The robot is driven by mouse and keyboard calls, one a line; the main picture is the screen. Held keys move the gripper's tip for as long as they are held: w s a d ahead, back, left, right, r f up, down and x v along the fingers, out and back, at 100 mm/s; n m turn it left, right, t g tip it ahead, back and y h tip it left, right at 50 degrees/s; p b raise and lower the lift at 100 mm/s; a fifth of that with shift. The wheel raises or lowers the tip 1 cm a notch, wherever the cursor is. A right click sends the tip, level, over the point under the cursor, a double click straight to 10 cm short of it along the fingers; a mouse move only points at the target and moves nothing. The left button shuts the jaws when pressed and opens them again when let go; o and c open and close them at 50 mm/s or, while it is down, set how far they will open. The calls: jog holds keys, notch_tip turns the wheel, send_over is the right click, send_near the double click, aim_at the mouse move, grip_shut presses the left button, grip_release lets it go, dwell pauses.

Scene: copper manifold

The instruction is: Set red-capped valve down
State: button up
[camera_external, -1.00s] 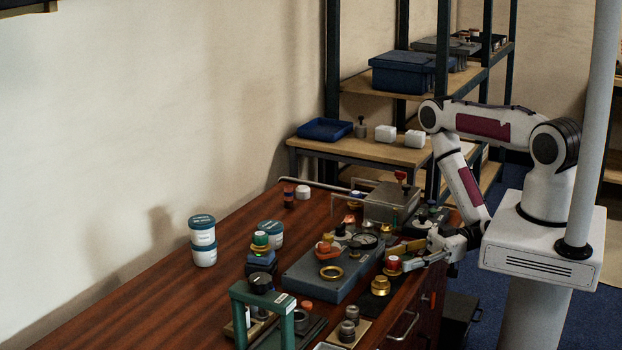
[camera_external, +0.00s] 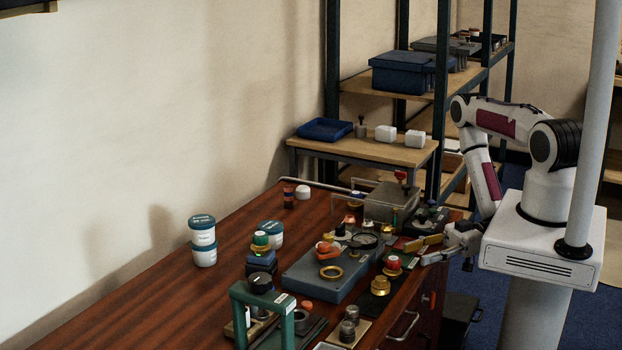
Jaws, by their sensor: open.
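The red-capped valve (camera_external: 393,264) stands upright with its red cap on top, near the right front edge of the table, beside the grey-blue tray. A brass ring-like body shows under the cap. My gripper (camera_external: 428,249) is to the right of the valve and apart from it. Its brass-coloured fingers are spread, with nothing between them. The exact surface under the valve is partly hidden by its own body.
A brass fitting (camera_external: 380,285) stands just in front of the valve on a dark pad. The grey-blue tray (camera_external: 306,282) holds a brass ring (camera_external: 331,272) and other parts. A green frame (camera_external: 287,323) stands at the front. The table's left side is largely clear.

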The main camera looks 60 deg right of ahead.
jog(key=shift+v, duration=2.35)
jog(key=shift+d, duration=0.2)
